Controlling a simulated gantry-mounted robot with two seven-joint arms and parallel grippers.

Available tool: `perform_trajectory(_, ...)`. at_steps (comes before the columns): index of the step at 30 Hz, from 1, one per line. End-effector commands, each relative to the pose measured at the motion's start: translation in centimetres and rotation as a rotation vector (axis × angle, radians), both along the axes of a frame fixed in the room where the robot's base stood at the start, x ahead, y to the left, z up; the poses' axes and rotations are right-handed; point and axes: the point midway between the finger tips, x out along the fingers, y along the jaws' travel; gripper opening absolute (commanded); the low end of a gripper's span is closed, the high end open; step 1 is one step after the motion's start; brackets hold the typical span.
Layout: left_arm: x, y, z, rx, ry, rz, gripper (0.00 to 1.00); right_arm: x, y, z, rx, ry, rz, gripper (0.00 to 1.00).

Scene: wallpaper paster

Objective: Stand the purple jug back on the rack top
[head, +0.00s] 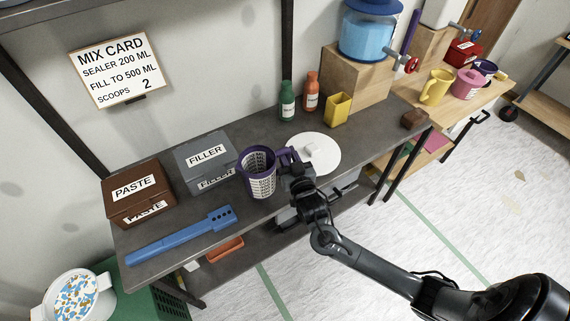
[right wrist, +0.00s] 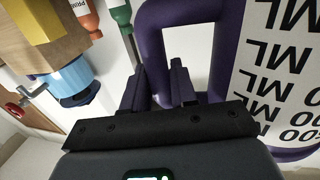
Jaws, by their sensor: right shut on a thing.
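The purple jug (head: 258,178), marked with ML lettering, is upright over the front middle of the dark grey rack top (head: 225,228). I cannot tell whether its base touches the surface. My right gripper (head: 290,165) is shut on its handle, on the jug's right side. In the right wrist view, the fingers (right wrist: 160,80) are at the purple handle (right wrist: 205,15), and the jug's white label (right wrist: 285,70) shows at the right. My left gripper is not in view.
A filler box (head: 203,155), a paste box (head: 132,187) and a blue tool (head: 180,237) lie left of the jug. A white disc (head: 325,148) is close on the right.

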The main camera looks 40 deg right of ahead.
Motion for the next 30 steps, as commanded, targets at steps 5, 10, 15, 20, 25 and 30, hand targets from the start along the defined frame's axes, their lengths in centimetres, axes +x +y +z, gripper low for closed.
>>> perform_trajectory(5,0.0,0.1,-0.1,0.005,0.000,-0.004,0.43,0.8,0.4,-0.5,0.000,-0.001,0.000,0.00)
perform_trajectory(10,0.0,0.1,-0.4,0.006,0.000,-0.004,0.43,0.8,0.4,-2.3,-0.002,0.003,0.001,0.00)
perform_trajectory(15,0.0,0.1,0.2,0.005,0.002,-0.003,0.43,0.7,0.4,-3.7,-0.002,0.001,0.001,0.00)
perform_trajectory(20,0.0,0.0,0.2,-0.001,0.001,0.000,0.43,0.7,0.4,-4.1,0.001,-0.001,0.001,0.00)
perform_trajectory(25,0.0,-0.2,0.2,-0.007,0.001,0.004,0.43,0.7,0.4,-4.1,0.000,-0.001,0.001,0.00)
perform_trajectory(30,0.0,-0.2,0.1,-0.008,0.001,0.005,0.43,0.7,0.4,-4.4,0.000,0.000,0.001,0.33)
